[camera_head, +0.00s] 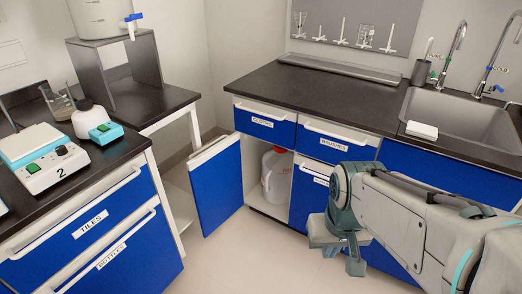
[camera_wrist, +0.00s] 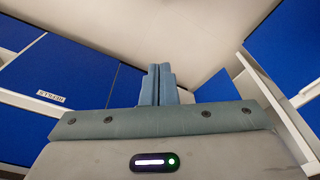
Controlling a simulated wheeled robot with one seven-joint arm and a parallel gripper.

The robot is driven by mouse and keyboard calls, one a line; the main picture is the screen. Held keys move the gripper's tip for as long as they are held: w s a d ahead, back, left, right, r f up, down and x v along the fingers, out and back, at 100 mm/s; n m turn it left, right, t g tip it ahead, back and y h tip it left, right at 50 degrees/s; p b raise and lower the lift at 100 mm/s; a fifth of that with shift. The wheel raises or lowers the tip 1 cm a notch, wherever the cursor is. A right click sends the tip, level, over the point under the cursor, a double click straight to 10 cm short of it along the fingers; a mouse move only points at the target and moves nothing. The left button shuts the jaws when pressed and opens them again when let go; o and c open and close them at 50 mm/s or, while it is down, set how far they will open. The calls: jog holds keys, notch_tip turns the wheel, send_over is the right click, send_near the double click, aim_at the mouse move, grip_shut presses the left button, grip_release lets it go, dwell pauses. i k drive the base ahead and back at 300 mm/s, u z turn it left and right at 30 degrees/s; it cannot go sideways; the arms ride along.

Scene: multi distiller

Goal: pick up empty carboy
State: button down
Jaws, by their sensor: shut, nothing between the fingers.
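A whitish translucent carboy (camera_head: 275,178) with a red cap stands inside the open lower cabinet, below the left end of the sink counter. Its right side is partly hidden by the cabinet edge, and I cannot tell whether it is empty. My gripper (camera_head: 338,258) is outside the cabinet, to the right of the carboy and nearer the camera, in front of the drawers. In the wrist view my gripper's fingers (camera_wrist: 158,85) are together with nothing between them. The carboy does not show in the wrist view.
The blue cabinet door (camera_head: 216,185) stands open to the left of the carboy. A white container with a blue tap (camera_head: 100,18) sits on a grey stand at upper left. Drawers (camera_head: 100,235) border the left side. The floor (camera_head: 255,255) before the cabinet is clear.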

aim_at(276, 169)
jog(key=u, duration=0.5)
jog(key=k, duration=0.6)
jog(key=u, duration=0.75)
jog(key=i, duration=1.7)
jog(key=z, duration=1.3)
jog(key=i, duration=0.45)
jog(key=z, duration=0.45)
